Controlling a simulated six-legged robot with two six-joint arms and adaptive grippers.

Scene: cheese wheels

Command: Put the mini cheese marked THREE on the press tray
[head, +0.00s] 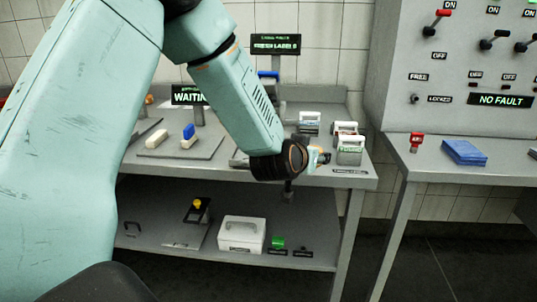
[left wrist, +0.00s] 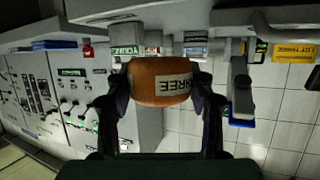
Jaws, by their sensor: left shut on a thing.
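The cheese is hard to make out there. I cannot tell for sure which surface is the press tray. A flat grey plate (head: 160,142) with blue and white pieces lies on the bench left of the forearm. My right gripper is not in view.
White-topped label blocks (head: 350,150) stand on the grey bench right of the gripper. A WAITING sign (head: 188,95) is partly behind my arm. The lower shelf holds a white box (head: 242,235) and a green block (head: 278,242). A blue stack (head: 464,152) lies on the right table.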

